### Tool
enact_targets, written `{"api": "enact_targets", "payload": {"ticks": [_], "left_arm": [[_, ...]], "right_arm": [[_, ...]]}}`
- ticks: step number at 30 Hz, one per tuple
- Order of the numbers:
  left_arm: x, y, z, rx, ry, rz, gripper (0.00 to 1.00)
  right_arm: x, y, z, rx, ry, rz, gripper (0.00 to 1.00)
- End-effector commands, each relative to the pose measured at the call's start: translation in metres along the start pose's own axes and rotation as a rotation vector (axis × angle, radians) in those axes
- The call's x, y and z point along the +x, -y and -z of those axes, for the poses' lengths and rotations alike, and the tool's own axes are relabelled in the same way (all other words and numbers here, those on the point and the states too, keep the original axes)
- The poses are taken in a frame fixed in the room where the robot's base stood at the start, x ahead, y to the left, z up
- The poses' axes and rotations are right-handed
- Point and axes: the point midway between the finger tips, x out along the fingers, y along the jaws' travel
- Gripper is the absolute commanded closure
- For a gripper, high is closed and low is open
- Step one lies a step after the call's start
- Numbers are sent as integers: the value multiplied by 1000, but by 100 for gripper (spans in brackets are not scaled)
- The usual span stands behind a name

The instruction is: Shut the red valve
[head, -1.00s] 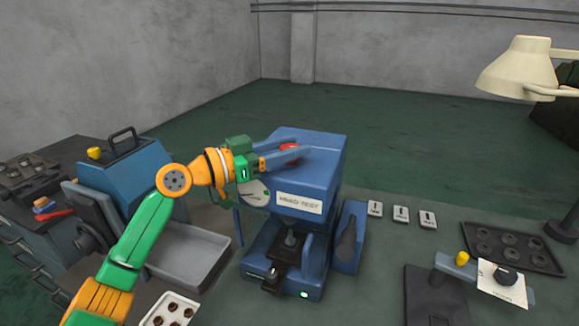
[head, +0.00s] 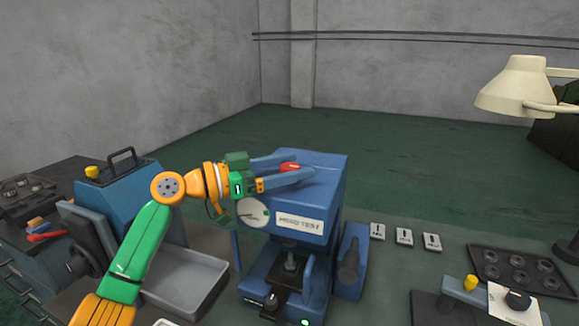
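The red valve (head: 290,167) is on top of the blue test machine (head: 332,168), partly hidden by my fingers. My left gripper (head: 306,166) reaches in from the left, its two blue fingers apart, one on each side of the valve. The fingers look very close to the valve, but I cannot tell whether they press on it. My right gripper is not in view.
A round dial (head: 252,212) is on the machine's front. A grey tray (head: 203,284) and a blue box with a handle (head: 120,186) stand left. Small white cards (head: 404,237), a dark tray of parts (head: 490,277) and a cream lamp (head: 520,88) are right.

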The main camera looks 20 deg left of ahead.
Motion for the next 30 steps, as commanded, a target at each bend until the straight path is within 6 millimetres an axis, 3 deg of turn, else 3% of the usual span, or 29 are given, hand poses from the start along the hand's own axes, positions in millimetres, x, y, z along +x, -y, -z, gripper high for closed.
{"api": "enact_targets", "payload": {"ticks": [8, 13, 18, 30], "left_arm": [[-6, 1, -2, 1, -2, 3, 21], [-42, 1, -7, 3, -1, 5, 21], [-67, 1, -4, 1, 0, 2, 21], [-71, 0, 0, 0, 0, 0, 21]], "right_arm": [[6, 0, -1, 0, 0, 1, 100], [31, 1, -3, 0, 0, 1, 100], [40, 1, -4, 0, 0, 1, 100], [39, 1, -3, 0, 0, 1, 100]]}}
